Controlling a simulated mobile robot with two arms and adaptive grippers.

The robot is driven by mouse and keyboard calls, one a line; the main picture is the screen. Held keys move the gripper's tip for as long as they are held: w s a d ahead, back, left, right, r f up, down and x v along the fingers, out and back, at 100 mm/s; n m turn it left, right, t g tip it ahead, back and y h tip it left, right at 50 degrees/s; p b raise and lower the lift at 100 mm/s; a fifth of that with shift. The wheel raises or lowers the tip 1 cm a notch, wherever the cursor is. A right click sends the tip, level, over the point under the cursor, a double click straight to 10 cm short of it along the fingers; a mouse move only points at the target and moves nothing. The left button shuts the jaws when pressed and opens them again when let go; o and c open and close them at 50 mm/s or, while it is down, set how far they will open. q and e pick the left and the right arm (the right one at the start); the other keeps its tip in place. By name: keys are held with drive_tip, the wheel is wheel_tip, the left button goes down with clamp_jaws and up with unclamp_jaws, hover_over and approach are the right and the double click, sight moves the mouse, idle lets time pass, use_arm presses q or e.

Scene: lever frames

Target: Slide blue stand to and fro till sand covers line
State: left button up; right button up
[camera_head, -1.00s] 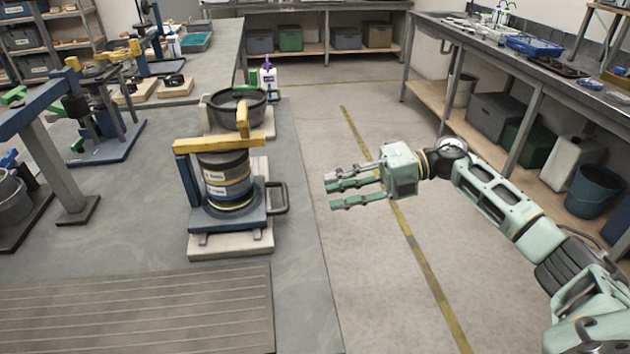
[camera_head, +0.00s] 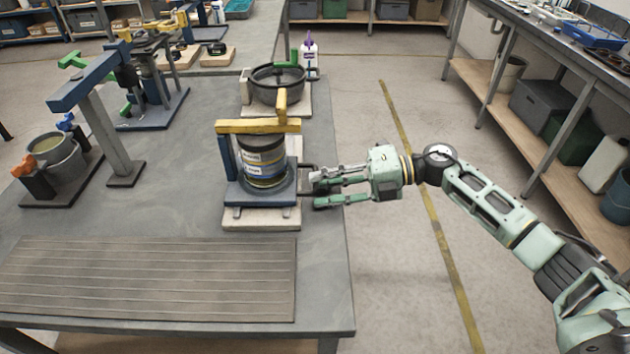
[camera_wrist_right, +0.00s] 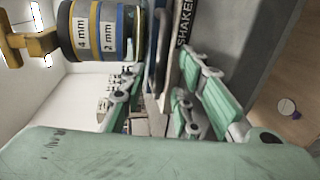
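The blue stand (camera_head: 258,195) sits on a pale base on the grey table. It carries a round sieve stack (camera_head: 262,162) with a yellow bar over its top. In the right wrist view the stack's bands (camera_wrist_right: 97,30) read "4 mm" and "2 mm". A dark loop handle (camera_head: 305,168) sticks out on the stand's right side. My right gripper (camera_head: 318,188) is at this handle, fingers apart and pointing left. In the right wrist view its fingers (camera_wrist_right: 165,95) are spread on either side of the handle area; I cannot tell whether they touch it. I see no sand or line.
A black bowl (camera_head: 278,85) and a purple-capped bottle (camera_head: 310,55) stand behind the stand. A ribbed mat (camera_head: 150,280) lies in front. A blue press frame (camera_head: 105,120) and a grey bucket (camera_head: 58,158) are on the left. Open floor lies right of the table edge.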

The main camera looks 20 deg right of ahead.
drive_tip(key=shift+x, duration=1.05)
clamp_jaws()
